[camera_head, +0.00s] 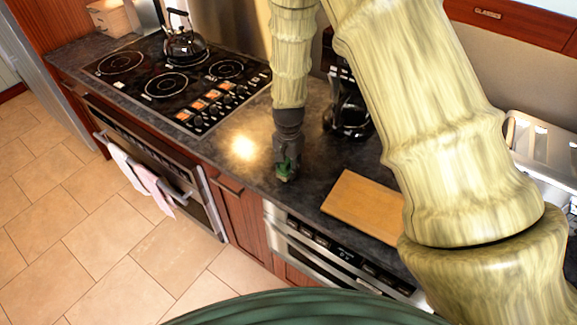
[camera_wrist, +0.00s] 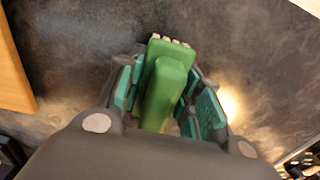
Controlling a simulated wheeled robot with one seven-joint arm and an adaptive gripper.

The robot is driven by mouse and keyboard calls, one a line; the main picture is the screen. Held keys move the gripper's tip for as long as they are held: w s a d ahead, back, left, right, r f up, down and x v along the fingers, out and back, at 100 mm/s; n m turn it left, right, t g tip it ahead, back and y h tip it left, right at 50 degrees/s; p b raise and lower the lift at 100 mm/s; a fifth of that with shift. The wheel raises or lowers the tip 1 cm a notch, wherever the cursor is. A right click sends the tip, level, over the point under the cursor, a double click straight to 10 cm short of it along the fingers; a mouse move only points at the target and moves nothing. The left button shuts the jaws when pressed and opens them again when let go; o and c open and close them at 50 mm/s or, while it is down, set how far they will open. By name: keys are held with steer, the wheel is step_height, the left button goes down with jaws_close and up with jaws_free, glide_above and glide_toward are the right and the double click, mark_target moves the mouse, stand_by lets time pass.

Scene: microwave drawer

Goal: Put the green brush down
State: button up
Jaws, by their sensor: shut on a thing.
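The green brush (camera_wrist: 168,80) is between the fingers of my gripper (camera_wrist: 163,98) in the wrist view, with pale bristles at its far end. My gripper is shut on it. In the head view my gripper (camera_head: 286,168) points down over the dark countertop (camera_head: 240,165), between the cooktop and the wooden board. Only a little of the green brush (camera_head: 284,178) shows there, at the fingertips. The brush is at or close above the counter; I cannot tell whether it touches.
A wooden board (camera_head: 362,205) lies to the right of my gripper. A dark coffee maker (camera_head: 350,115) stands behind it. The cooktop (camera_head: 180,80) with a kettle (camera_head: 184,42) is to the left. A sink (camera_head: 540,145) is at the far right. The counter left of my gripper is clear.

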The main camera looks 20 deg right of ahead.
steer(key=o, duration=0.8)
steer(key=shift+s+f, duration=0.15)
steer(key=shift+f, duration=0.1)
steer(key=shift+o, duration=1.4)
steer(key=shift+f, duration=0.15)
steer(key=shift+w+r, duration=0.25)
steer(key=shift+r, duration=0.35)
steer(key=shift+r+b, duration=2.1)
steer(key=shift+r, duration=3.85)
